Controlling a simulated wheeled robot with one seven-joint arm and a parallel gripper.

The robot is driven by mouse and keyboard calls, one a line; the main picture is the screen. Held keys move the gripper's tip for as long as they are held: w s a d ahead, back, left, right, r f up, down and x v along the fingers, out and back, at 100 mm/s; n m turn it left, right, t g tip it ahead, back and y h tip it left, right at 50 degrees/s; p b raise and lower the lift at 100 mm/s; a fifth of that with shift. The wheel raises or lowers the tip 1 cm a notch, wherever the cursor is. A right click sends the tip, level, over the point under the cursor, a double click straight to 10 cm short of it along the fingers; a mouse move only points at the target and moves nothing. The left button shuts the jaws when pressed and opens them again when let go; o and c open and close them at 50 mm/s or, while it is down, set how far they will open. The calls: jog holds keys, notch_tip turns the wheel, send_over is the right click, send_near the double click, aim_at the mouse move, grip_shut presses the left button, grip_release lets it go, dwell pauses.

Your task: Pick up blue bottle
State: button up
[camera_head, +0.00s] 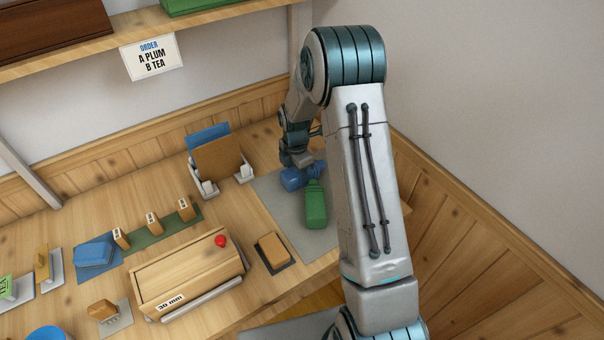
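A blue bottle (293,179) lies or stands on the grey mat (268,196) at the right end of the wooden counter; whether it is tilted is hard to tell. My gripper (297,163) is right at it, above and against its back side as seen here. The fingers are small, dark and partly hidden, so I cannot tell whether they are around the bottle or only beside it. A green bottle (316,206) is close in front of the blue one, on the same mat.
A holder with brown and blue boards (217,161) stands left of the mat. A wooden box with a red knob (187,271) and an orange block on a dark base (273,251) are nearer. A wall shelf (90,45) is above. My arm hides the counter's right side.

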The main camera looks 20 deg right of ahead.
jog(key=shift+c, duration=1.1)
jog(key=shift+r, duration=0.1)
